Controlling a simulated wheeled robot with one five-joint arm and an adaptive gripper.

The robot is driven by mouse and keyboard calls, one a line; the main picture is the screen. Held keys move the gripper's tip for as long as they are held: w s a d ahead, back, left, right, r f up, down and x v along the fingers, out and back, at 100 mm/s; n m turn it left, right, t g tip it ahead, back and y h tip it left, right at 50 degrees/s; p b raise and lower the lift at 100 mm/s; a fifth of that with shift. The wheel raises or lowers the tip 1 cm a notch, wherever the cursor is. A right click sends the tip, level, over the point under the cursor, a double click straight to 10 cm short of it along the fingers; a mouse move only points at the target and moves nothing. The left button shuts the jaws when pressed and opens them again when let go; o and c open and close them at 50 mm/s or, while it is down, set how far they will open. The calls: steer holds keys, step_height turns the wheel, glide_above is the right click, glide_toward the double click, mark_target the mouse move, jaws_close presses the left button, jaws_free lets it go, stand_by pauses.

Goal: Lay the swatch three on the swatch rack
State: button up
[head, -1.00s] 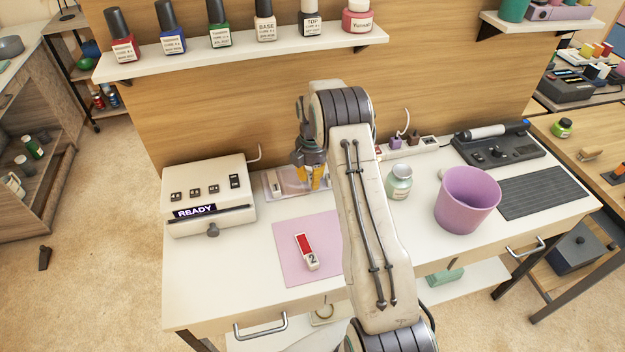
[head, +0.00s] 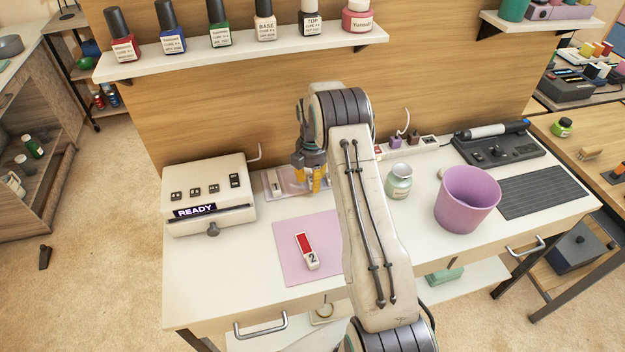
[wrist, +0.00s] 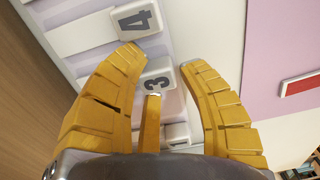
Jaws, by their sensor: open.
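Swatch three (wrist: 158,76), a white tab with a dark 3, lies at the swatch rack (head: 283,191), between swatches four (wrist: 137,20) and one (wrist: 177,134) in the wrist view. My gripper (head: 308,180) is open, low over the rack. Its yellow fingers (wrist: 168,84) stand on either side of swatch three, apart from each other. The far part of swatch three is hidden by the fingers, so I cannot tell how fully it sits in its slot. In the head view my gripper and arm hide part of the rack.
Red swatch two (head: 306,251) lies on a pink mat (head: 290,275) in front of the rack. A white READY box (head: 207,195) stands left. A jar (head: 398,183) and a purple cup (head: 467,200) stand right. A bottle shelf (head: 240,45) is above.

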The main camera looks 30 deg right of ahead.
step_height(320, 180, up, 7)
steer(key=shift+r, duration=0.1)
steer(key=s+a+r+m+t, duration=0.1)
steer(key=s+a+r+m, duration=0.65)
steer(key=s+r, duration=0.65)
steer(key=s+a+r+m+t, duration=0.1)
steer(key=s+a+m, duration=0.2)
steer(key=s, duration=0.6)
steer(key=s+a+r+m+t, duration=0.1)
steer(key=s+a+m, duration=0.2)
steer(key=s, duration=0.6)
steer(key=shift+s+a+r+m+t, duration=0.2)
steer(key=shift+s+r+m+t, duration=0.15)
steer(key=shift+m, duration=0.8)
steer(key=shift+r+p, duration=1.15)
steer(key=shift+r, duration=0.3)
